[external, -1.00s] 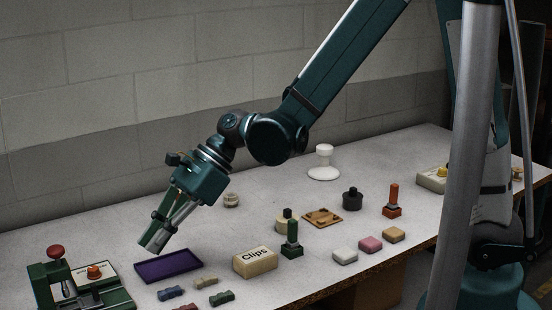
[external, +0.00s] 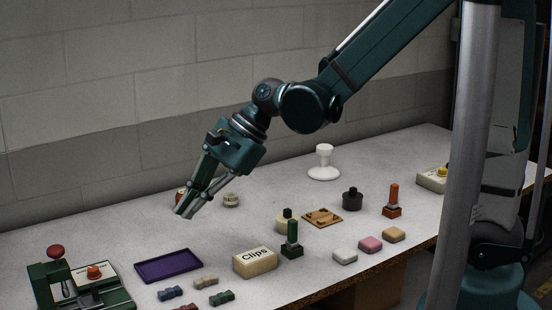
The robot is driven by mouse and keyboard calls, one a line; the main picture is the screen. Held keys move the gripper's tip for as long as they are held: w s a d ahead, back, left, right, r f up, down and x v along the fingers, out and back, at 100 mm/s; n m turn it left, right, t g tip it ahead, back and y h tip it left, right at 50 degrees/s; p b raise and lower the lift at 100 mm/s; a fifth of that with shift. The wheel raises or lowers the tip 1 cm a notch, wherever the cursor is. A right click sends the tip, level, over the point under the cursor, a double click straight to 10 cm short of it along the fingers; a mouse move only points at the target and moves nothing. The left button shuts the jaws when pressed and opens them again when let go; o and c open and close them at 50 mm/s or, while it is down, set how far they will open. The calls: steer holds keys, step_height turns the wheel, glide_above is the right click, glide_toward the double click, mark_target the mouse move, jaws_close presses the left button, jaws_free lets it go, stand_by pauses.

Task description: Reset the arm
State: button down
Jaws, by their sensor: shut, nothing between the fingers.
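My gripper (external: 186,212) is at the end of my teal arm, pointing down and to the left. It is above the table, behind the purple tray (external: 168,265) in the picture. Its fingers are together and hold nothing. A small reddish thing (external: 181,195) is mostly hidden behind the fingers. A round cream thing (external: 231,199) shows just right of the fingers.
A green press (external: 75,285) with a red knob stands at the front left. A "Clips" box (external: 255,262), several small clips, stamps, and coloured blocks (external: 370,244) spread over the table (external: 120,225). A white stand (external: 324,165) is at the back. A metal post (external: 470,150) rises at right.

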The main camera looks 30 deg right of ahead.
steer(key=s+d+r+n+t+h, duration=0.1)
steer(key=d+n, duration=0.4)
steer(key=d, duration=0.7)
steer(key=s+d+r+n+t+h, duration=0.2)
steer(key=s+d+r+n+h, duration=0.2)
steer(key=d, duration=0.9)
steer(key=s+d+r+n+t+h, duration=0.2)
steer(key=s+d+r+n, duration=0.2)
steer(key=d, duration=0.9)
steer(key=shift+s+n+h, duration=0.3)
steer(key=shift+s+n, duration=0.3)
steer(key=shift+n, duration=0.2)
stand_by(0.8)
